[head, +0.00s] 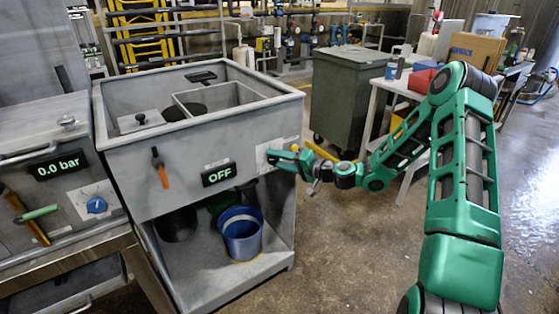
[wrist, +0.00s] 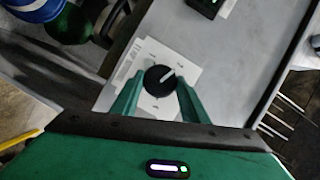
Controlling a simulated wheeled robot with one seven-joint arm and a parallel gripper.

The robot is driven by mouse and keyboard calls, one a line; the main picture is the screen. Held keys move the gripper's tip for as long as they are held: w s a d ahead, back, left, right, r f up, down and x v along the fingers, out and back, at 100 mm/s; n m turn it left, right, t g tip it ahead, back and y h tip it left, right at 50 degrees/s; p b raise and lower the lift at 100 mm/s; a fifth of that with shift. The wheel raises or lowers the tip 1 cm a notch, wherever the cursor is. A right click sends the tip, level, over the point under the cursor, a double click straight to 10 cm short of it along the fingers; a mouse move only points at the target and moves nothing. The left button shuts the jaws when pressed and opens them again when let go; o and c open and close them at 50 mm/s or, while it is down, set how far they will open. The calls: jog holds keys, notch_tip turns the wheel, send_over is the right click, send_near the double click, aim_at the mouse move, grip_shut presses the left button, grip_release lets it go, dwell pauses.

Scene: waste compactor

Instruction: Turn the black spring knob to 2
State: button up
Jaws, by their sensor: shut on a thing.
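The black spring knob (wrist: 159,79) sits on a white dial plate (wrist: 186,56) on the grey machine front. Its white pointer line points to the upper right in the wrist view. The dial marks are too small to read. My gripper (wrist: 160,88) is shut on the knob, one green finger on each side. In the head view my gripper (head: 288,162) reaches the right end of the machine front and hides the knob; part of the dial plate (head: 263,152) shows beside it. A display (head: 219,174) left of the plate reads OFF.
An orange-handled lever (head: 161,170) hangs on the same front. A blue bucket (head: 240,236) stands on the shelf below. At left is a panel with a blue knob (head: 96,205) and a 0.0 bar display (head: 58,165). A grey bin (head: 352,95) stands behind my arm.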

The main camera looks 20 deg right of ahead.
jog(key=o, duration=1)
jog(key=shift+w+d+f, duration=0.2)
jog(key=shift+d, duration=0.15)
jog(key=shift+s+a, duration=0.1)
jog(key=shift+a, duration=0.05)
jog(key=shift+r, duration=0.1)
jog(key=v, duration=1)
jog(key=shift+s+d+r, duration=0.1)
jog(key=shift+s+d, duration=0.1)
jog(key=shift+s, duration=0.05)
